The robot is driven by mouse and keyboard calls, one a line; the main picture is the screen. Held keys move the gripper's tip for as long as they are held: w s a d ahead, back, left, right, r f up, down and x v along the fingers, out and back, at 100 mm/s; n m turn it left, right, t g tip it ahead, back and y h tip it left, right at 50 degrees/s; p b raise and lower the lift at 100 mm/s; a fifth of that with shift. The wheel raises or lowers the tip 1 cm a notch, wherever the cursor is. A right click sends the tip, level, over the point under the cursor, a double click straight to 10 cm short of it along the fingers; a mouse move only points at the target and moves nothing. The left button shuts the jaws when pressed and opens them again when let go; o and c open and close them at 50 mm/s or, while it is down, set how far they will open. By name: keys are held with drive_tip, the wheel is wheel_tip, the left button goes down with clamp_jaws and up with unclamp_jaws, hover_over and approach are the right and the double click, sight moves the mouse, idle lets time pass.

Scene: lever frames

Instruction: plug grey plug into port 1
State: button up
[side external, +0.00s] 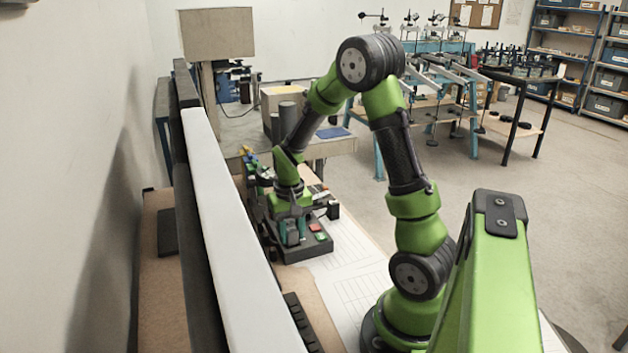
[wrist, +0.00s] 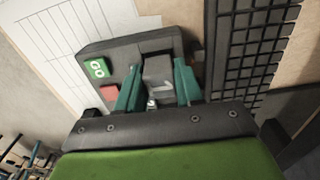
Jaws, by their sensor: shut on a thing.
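My gripper (wrist: 158,85) has two teal fingers closed on the sides of a grey plug (wrist: 157,72) in the wrist view. The plug is over a dark base unit (wrist: 97,47) with a green GO button (wrist: 97,68) and a red button (wrist: 109,93). A white mark (wrist: 153,103) shows between the fingers, only in part. In the side view my gripper (side external: 291,236) is low over the same base unit (side external: 308,249). Port 1 cannot be made out, and I cannot tell whether the plug is in a port; the fingers and plug hide that place.
A black gridded panel (wrist: 250,45) lies to the right of the base unit in the wrist view. Lined white paper (wrist: 75,25) covers the table at the left. In the side view a long white-topped barrier (side external: 222,215) runs along the left. The paper in front is clear.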

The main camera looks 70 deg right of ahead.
drive_tip(key=o, duration=1.1)
drive_tip(key=shift+o, duration=0.4)
drive_tip(key=o, duration=0.3)
drive_tip(key=shift+o, duration=0.2)
drive_tip(key=shift+r, duration=3.55)
drive_tip(key=s+a+r+n+t+y, duration=0.1)
drive_tip(key=s+a+r+n+t, duration=0.1)
drive_tip(key=a+r, duration=0.4)
drive_tip(key=s+a+r+n+t+y, duration=0.1)
drive_tip(key=s+a+r+n+t, duration=0.2)
drive_tip(key=a, duration=1)
wheel_tip(320, 180, up, 4)
drive_tip(key=shift+s+a+f+t, duration=0.15)
drive_tip(key=shift+s+t, duration=0.95)
drive_tip(key=shift+s, duration=0.15)
